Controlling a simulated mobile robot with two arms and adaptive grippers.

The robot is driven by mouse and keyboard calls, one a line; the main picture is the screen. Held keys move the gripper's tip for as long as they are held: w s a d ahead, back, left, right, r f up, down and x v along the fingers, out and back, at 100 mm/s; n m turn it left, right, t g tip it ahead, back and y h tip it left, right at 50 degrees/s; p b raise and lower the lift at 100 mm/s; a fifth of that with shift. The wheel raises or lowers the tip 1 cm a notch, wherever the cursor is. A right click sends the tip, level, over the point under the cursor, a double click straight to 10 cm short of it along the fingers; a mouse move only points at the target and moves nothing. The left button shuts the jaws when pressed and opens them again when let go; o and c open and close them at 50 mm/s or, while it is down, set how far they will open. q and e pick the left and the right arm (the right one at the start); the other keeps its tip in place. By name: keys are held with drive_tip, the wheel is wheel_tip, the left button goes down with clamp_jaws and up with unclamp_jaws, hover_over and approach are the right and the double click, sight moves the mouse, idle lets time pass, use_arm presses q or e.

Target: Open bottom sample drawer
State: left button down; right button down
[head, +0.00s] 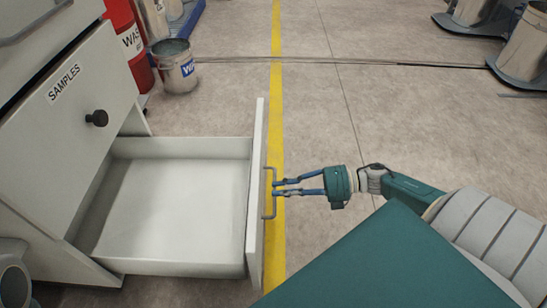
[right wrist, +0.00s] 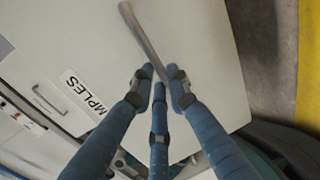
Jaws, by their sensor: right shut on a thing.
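The bottom drawer (head: 256,150) of the white cabinet is pulled far out to the right and looks empty inside. A thin grey bar handle (head: 274,209) is on its front panel. My right gripper (head: 277,188) comes from the right, with its blue fingers shut on this handle. In the right wrist view the handle (right wrist: 143,38) runs up between the fingertips (right wrist: 161,84), in front of the pale drawer front (right wrist: 205,50). A "SAMPLES" label shows partly there. My left gripper is not in view.
Above the open drawer, a shut drawer front (head: 60,135) carries a "SAMPLES" label and a dark round knob (head: 97,118). The floor right of the yellow line (head: 277,80) is mostly clear.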

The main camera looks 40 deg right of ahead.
drive_tip(key=c, duration=1.7)
unclamp_jaws()
drive_tip(key=shift+o, duration=0.2)
drive_tip(key=v, duration=1.2)
